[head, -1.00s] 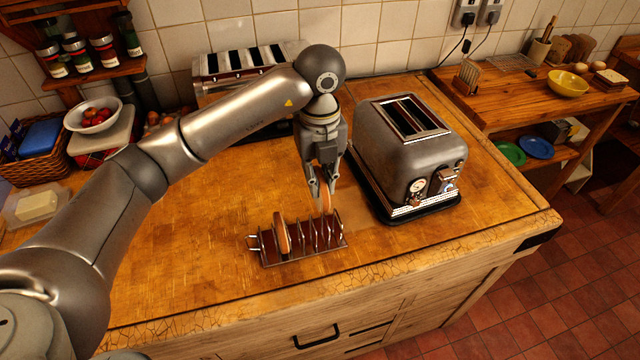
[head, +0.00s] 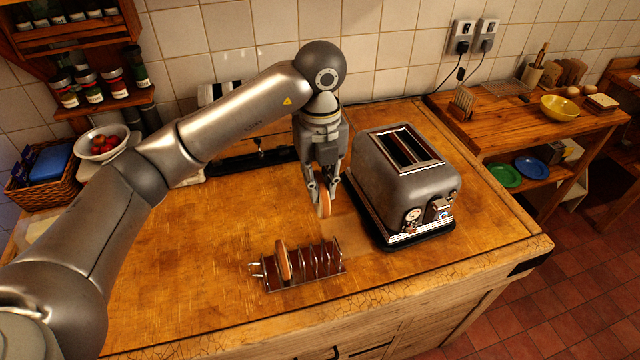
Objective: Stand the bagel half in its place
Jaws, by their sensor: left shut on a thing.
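A bagel half (head: 325,204) is held on edge in my left gripper (head: 322,190), which is shut on it. It hangs behind and above the right part of the toast rack, apart from it. The metal toast rack (head: 328,270) stands near the front of the wooden counter, with upright wire dividers. Another round bread piece (head: 283,262) stands in a slot toward the rack's left end. The slots to its right look empty. The fingers cover the upper part of the held bagel half. My right gripper is not in view.
A metal toaster (head: 405,185) stands close to the right of my left gripper. The counter (head: 190,260) is clear left of the rack. A fruit bowl (head: 103,142) and a basket (head: 40,175) sit at the back left. A side table (head: 500,125) stands at the right.

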